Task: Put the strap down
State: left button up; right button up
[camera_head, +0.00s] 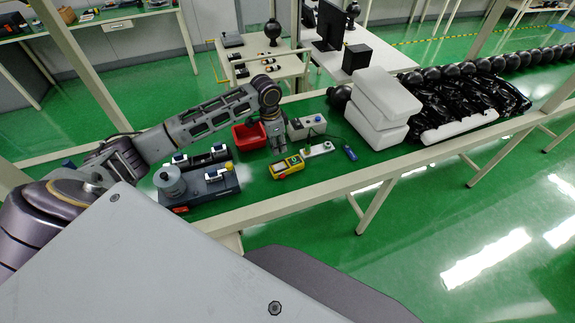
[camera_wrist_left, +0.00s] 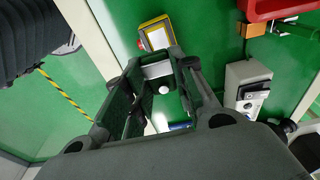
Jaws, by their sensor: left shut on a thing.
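My left gripper (camera_head: 274,146) points down over the green table top, between the red bin and the yellow device. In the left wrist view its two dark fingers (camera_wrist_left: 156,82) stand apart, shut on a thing. I take this thing to be the strap, but its shape cannot be made out in either view. A pale bar with a white knob (camera_wrist_left: 160,88) shows between the fingers, and I cannot tell whether they touch it. My right gripper is not in view.
Close by are the red bin (camera_head: 249,136), yellow device (camera_head: 287,166), pale bar (camera_head: 319,150), white knobbed box (camera_head: 307,126) and blue item (camera_head: 350,153). A grey fixture (camera_head: 199,184) stands left. White foam blocks (camera_head: 384,100) stand right. Bare green table top lies around the yellow device.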

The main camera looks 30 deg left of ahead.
pick_arm(q)
jog(key=shift+w, duration=0.15)
jog(key=shift+r, duration=0.1)
send_over(279, 167)
jog(key=shift+a+f, duration=0.1)
jog(key=shift+f, duration=3.05)
jog(key=shift+f+p, duration=0.3)
jog(key=shift+f, duration=1.55)
